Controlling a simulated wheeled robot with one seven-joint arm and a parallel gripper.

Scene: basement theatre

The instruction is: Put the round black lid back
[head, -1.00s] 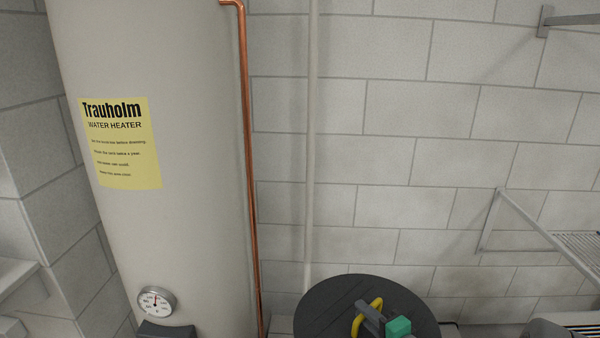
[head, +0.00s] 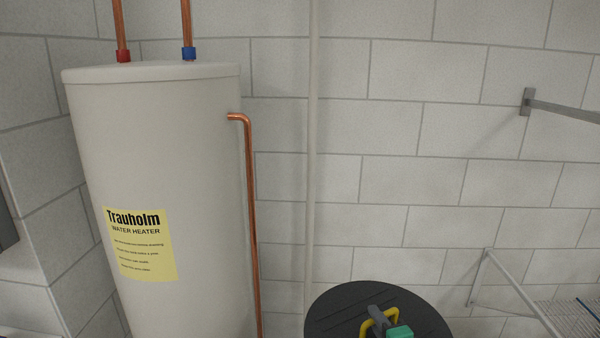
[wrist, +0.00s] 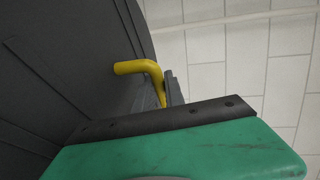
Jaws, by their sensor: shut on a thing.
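The round black lid (head: 335,312) shows at the bottom of the head view, its flat face with a bent yellow handle (head: 391,323). My gripper (head: 375,318), grey with a green part, is shut on the yellow handle. In the wrist view the lid (wrist: 60,70) fills the left side as a dark tilted sheet. The yellow handle (wrist: 135,67) meets the dark finger (wrist: 173,88) of my gripper there. The lower edge of the lid is cut off in the head view. The thing the lid belongs on is not visible.
A tall water heater (head: 205,200) stands on the left, with a copper pipe (head: 249,200) down its right side. A pale vertical pipe (head: 312,150) runs along the block wall behind. A bracketed wire shelf (head: 565,318) is at the lower right.

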